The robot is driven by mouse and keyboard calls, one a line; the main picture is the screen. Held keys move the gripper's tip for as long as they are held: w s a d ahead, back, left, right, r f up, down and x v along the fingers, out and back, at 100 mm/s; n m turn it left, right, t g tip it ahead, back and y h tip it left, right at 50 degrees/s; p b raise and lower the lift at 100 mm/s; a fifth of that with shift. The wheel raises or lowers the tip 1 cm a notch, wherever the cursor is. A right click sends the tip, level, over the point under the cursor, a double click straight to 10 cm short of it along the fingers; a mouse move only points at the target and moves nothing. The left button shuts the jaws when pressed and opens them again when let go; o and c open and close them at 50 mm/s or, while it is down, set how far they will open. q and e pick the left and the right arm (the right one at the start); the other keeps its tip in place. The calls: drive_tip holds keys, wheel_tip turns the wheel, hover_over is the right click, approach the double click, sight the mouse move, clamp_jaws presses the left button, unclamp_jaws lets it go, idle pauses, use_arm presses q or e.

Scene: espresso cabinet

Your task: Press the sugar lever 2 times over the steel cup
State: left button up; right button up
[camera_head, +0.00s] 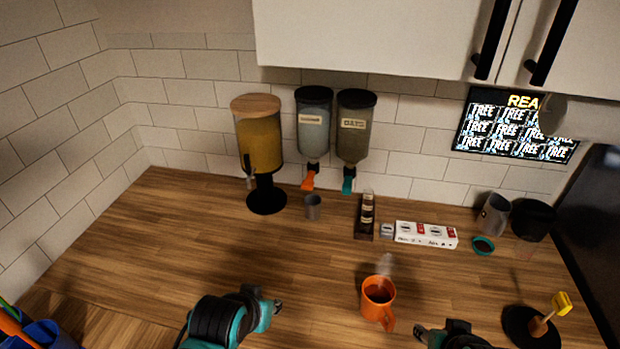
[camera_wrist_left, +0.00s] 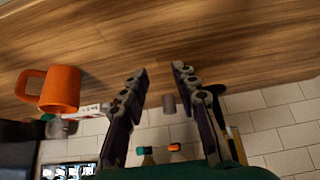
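The wall dispenser with an orange lever (camera_head: 308,181) has a pale filling and a label too small to read surely; I take it for the sugar one. Its lever also shows in the left wrist view (camera_wrist_left: 174,147). The steel cup (camera_head: 312,206) stands upright on the counter just below that lever; in the left wrist view the cup (camera_wrist_left: 168,104) appears between my fingers, farther off. My left gripper (camera_head: 275,304) is open and empty, well in front of the cup; its spread fingers (camera_wrist_left: 160,72) show in the wrist view. My right gripper (camera_head: 421,332) is at the bottom edge, mostly cut off.
A second dispenser with a teal lever (camera_head: 348,185) hangs to the right. A juice dispenser (camera_head: 259,142) stands left of the cup. A dark narrow holder (camera_head: 365,216), a white box (camera_head: 426,235) and a steaming orange mug (camera_head: 377,298) stand to the right. The counter's left-middle is clear.

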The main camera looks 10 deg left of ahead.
use_arm(q)
clamp_jaws()
idle(1.0)
